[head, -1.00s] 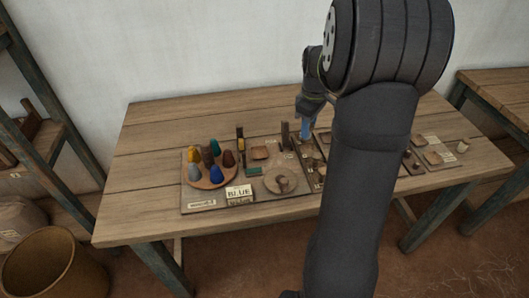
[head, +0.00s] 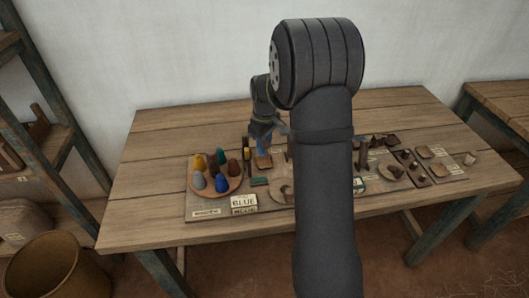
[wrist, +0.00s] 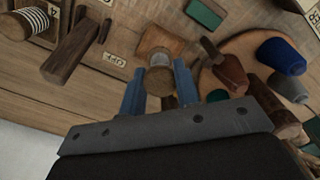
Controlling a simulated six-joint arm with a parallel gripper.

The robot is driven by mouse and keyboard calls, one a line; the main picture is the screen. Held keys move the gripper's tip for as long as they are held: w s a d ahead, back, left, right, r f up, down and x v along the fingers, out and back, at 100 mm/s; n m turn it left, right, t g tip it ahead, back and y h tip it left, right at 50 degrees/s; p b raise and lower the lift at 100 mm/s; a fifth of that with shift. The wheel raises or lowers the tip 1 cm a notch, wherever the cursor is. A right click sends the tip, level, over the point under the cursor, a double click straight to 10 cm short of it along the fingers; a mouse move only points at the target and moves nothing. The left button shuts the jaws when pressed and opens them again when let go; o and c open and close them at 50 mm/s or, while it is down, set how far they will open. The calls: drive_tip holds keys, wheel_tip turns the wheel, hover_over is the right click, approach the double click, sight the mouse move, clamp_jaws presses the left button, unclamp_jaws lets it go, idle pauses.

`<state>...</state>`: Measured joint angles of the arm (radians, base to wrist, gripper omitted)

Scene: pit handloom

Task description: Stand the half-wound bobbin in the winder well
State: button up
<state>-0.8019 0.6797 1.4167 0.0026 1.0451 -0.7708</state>
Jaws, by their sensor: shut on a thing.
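My gripper (head: 263,146) is over the left-middle of the table, fingers pointing down. In the wrist view its two blue fingers (wrist: 159,92) are closed on a small brown wooden bobbin (wrist: 160,78) with a pale band at its end. In the head view the bobbin is mostly hidden by the fingers. A square brown wooden piece (head: 264,162) lies just below the gripper; in the wrist view it shows right behind the bobbin (wrist: 157,38). I cannot tell whether the bobbin touches it. I cannot make out the winder well for certain.
A round board (head: 207,190) with several coloured cones stands left of the gripper. A green block (head: 259,181) lies close by. A dark wooden post (wrist: 72,50) and a pale-wound bobbin (wrist: 33,20) are near in the wrist view. Table left is clear.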

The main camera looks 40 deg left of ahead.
sight(265, 155)
drive_tip(key=shift+f, duration=1.8)
drive_tip(key=shift+f, duration=0.15)
drive_tip(key=o, duration=0.9)
drive_tip(key=shift+o, duration=0.2)
wheel_tip(265, 155, up, 12)
drive_tip(key=shift+r, duration=0.15)
wheel_tip(265, 155, down, 13)
drive_tip(key=shift+r, duration=2.3)
